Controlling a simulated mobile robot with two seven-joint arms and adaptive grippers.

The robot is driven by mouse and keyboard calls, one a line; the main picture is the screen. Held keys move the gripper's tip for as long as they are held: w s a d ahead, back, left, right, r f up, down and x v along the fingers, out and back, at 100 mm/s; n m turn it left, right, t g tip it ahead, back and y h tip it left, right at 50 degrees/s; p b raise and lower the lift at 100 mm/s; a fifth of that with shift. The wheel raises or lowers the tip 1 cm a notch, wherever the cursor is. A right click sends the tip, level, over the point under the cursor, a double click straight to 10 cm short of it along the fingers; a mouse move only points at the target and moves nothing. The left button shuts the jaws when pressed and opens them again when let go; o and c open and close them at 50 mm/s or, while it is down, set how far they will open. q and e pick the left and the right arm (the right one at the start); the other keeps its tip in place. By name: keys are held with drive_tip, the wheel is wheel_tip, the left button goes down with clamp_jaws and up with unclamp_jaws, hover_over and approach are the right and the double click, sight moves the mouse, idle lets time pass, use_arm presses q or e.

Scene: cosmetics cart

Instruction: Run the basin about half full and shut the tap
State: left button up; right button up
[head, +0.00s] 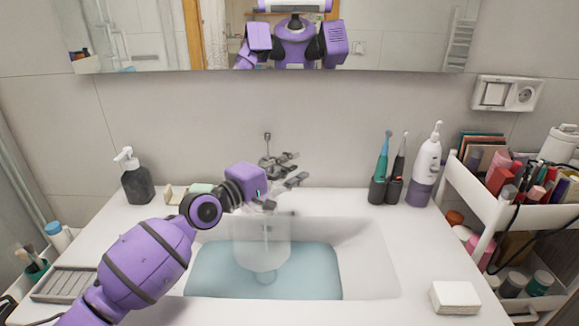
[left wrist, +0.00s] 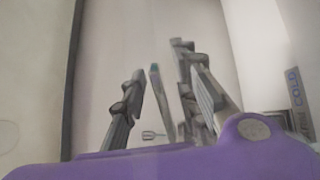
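The white basin (head: 375,262) holds a layer of pale blue water (head: 215,270). A clear, wide stream (head: 262,245) falls from below my left gripper into the water. A thin grey upright piece of the tap (head: 267,140) shows behind the gripper; the tap's body is mostly hidden by the hand. My left gripper (head: 294,168) reaches from the left over the back of the basin, its fingers apart beside the tap. In the left wrist view the two fingers (left wrist: 160,95) stand apart with nothing gripped between them. My right gripper is not in view.
A dark soap dispenser (head: 136,178) stands at the back left. Electric toothbrushes (head: 381,168) and a white-purple bottle (head: 425,165) stand right of the tap. A white block (head: 454,297) lies front right. A cosmetics cart (head: 470,185) is at the right.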

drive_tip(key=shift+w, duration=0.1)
use_arm(q)
clamp_jaws()
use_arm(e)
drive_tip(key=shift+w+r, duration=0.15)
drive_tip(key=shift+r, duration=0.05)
